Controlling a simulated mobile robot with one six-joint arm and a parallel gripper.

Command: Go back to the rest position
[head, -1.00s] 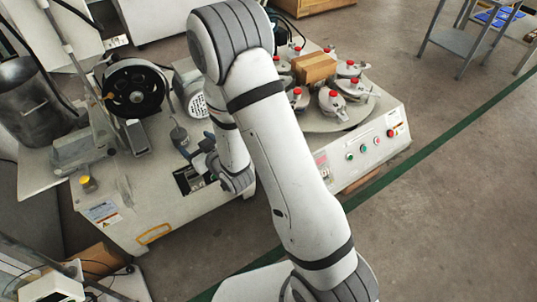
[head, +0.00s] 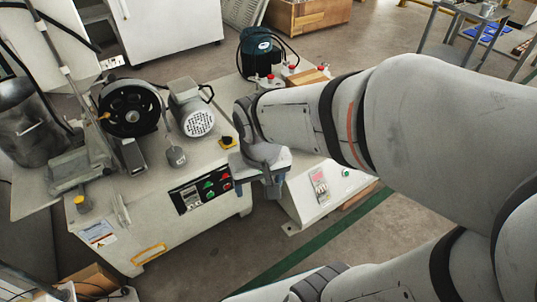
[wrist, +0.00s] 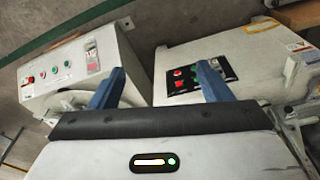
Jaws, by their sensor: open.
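My gripper (wrist: 158,68) is open and empty in the wrist view, its two blue fingers spread apart. The fingers point toward two machines with control panels, and nothing is between them. In the head view my arm reaches across from the right, and my wrist is in front of the gap between the two machines.
The left machine (head: 160,238) carries a black wheel (head: 116,112), a motor (head: 197,118) and a black button panel (head: 202,191). Floor shows in front.

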